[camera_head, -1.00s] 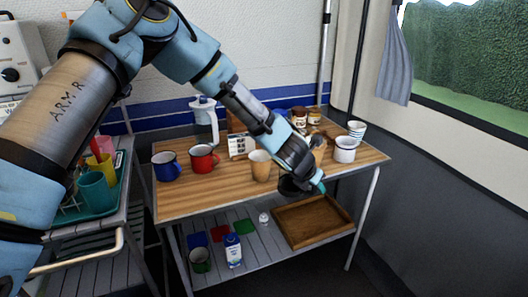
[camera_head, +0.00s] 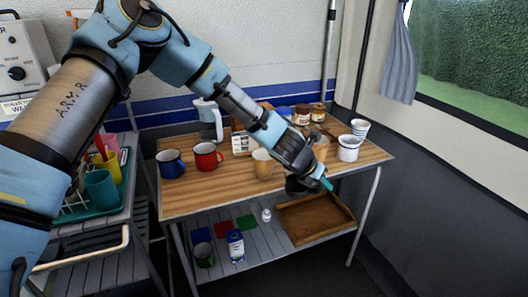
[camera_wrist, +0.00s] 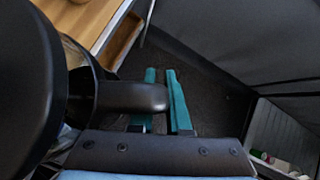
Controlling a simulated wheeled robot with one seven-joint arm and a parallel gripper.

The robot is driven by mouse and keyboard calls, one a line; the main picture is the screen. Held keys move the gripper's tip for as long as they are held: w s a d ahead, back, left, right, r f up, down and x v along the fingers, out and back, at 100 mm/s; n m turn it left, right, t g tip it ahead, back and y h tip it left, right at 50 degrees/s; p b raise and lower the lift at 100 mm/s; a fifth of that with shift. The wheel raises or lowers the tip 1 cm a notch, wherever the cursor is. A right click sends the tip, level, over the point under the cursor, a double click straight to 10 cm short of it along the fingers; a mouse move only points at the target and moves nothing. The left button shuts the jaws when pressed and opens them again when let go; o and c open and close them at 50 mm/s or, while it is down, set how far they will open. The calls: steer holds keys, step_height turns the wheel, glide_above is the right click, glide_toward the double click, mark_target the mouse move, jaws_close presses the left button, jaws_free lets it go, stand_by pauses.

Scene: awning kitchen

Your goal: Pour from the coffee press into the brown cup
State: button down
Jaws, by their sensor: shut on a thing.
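The coffee press (camera_head: 298,186) shows as a dark shape just under my gripper, at the front edge of the wooden table, partly hidden by my arm. In the wrist view, its round black top (camera_wrist: 28,90) and black handle (camera_wrist: 135,97) fill the left side. My gripper (camera_head: 326,183), with teal fingers, is shut on the handle; the fingers (camera_wrist: 165,98) also show in the wrist view. A light brown cup (camera_head: 263,166) stands upright on the table just left of the press. A second tan thing (camera_head: 320,148) stands behind my gripper, partly hidden. The liquid is not visible.
On the table (camera_head: 210,203) stand a blue mug (camera_head: 171,164), a red mug (camera_head: 206,156), a white mug (camera_head: 348,148), a striped cup (camera_head: 360,128) and jars (camera_head: 301,115). A wooden tray (camera_head: 315,220) lies on the lower shelf. The table's front left is clear.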

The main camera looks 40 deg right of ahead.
steer(key=w+r+n+g+p, duration=0.1)
steer(key=r+g, duration=0.1)
steer(key=r, duration=0.1)
steer(key=w+r+n+g+h+p, duration=0.1)
steer(key=w+r+g, duration=0.1)
steer(key=r+g, duration=0.1)
steer(key=w+r+n+g+p, duration=0.1)
steer(key=r+g, duration=0.1)
steer(key=r, duration=0.1)
steer(key=shift+w+a+r+n+g+h, duration=0.2)
steer(key=shift+w+n+g+h, duration=0.1)
steer(key=shift+w+g+h, duration=0.1)
steer(key=shift+w+r+n+g+h+b, duration=0.2)
steer(key=shift+r+g+b, duration=0.1)
steer(key=shift+r, duration=0.2)
steer(key=shift+w+r+n+g+h+b, duration=0.15)
steer(key=shift+w+r+g, duration=0.15)
steer(key=shift+r, duration=0.15)
steer(key=shift+w+r+n+g+h+b, duration=0.15)
steer(key=shift+r+g+b, duration=0.15)
steer(key=shift+r, duration=0.2)
steer(key=shift+w+r, duration=0.1)
steer(key=shift+r, duration=0.1)
steer(key=shift+r, duration=0.1)
steer(key=shift+w+r+g, duration=0.25)
steer(key=shift+g, duration=0.05)
steer(key=shift+w+r+n+p, duration=0.35)
steer(key=shift+w+r+n, duration=0.1)
steer(key=shift+w, duration=0.3)
